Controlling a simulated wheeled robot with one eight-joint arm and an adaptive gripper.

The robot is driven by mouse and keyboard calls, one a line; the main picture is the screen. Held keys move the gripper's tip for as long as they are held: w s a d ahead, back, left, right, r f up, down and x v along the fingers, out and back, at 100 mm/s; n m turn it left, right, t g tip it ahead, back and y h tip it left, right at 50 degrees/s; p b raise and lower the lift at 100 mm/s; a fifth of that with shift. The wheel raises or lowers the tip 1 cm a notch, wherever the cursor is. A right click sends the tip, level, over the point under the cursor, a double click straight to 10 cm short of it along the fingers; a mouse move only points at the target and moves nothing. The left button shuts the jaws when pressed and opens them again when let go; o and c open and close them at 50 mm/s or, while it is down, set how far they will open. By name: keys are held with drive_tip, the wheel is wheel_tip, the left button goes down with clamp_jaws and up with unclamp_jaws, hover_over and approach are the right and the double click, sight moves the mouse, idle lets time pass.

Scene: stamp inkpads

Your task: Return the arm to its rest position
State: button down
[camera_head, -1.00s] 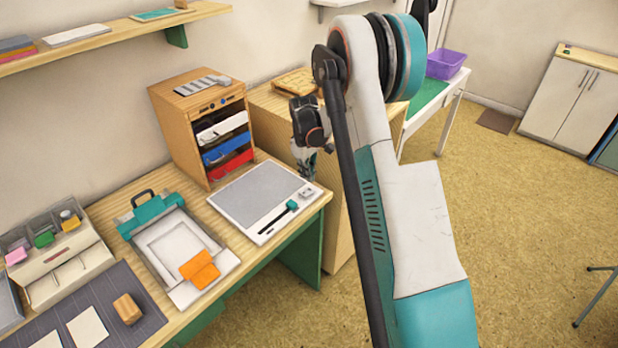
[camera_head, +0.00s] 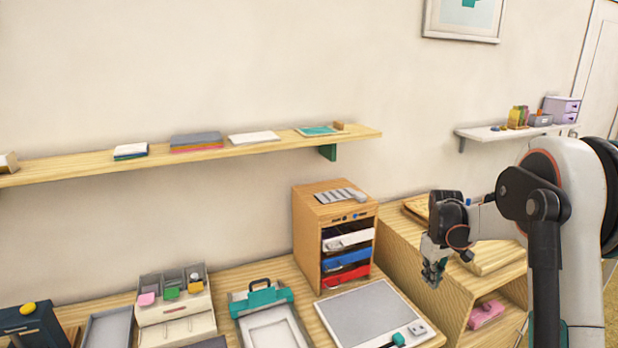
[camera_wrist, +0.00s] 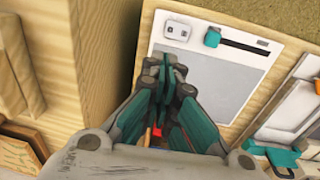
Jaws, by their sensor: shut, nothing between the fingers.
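My arm (camera_head: 568,215) stands at the right of the head view, bent at the elbow, with its forearm reaching left. My gripper (camera_head: 433,272) hangs at the forearm's end, pointing down, in front of the lower wooden cabinet and right of the drawer box. In the wrist view my gripper (camera_wrist: 165,75) has its teal fingers together with nothing between them. Below the fingers lies the grey-topped board (camera_wrist: 205,85) with a teal slider. I cannot tell the exact height of the gripper above it.
A wooden drawer box (camera_head: 335,205) with white, blue and red drawers stands left of my gripper. The wooden cabinet (camera_head: 455,295) is close behind it. The grey board (camera_head: 365,312) and a teal-clamped frame (camera_head: 268,325) lie on the bench. A wall shelf (camera_head: 230,150) runs above.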

drive_tip(key=s+a+r+m+t, duration=0.2)
drive_tip(key=s+a+r+t, duration=0.1)
drive_tip(key=s+a+r, duration=1)
drive_tip(key=s+a+m+t, duration=0.1)
drive_tip(key=s+a, duration=0.2)
drive_tip(key=s, duration=0.7)
drive_tip(key=s+a+r+t, duration=0.1)
drive_tip(key=s+a+t, duration=0.1)
drive_tip(key=s, duration=0.7)
drive_tip(key=shift+s+a+r+m+y, duration=0.25)
drive_tip(key=shift+s+a+m+y, duration=0.05)
drive_tip(key=shift+s+a+m, duration=0.1)
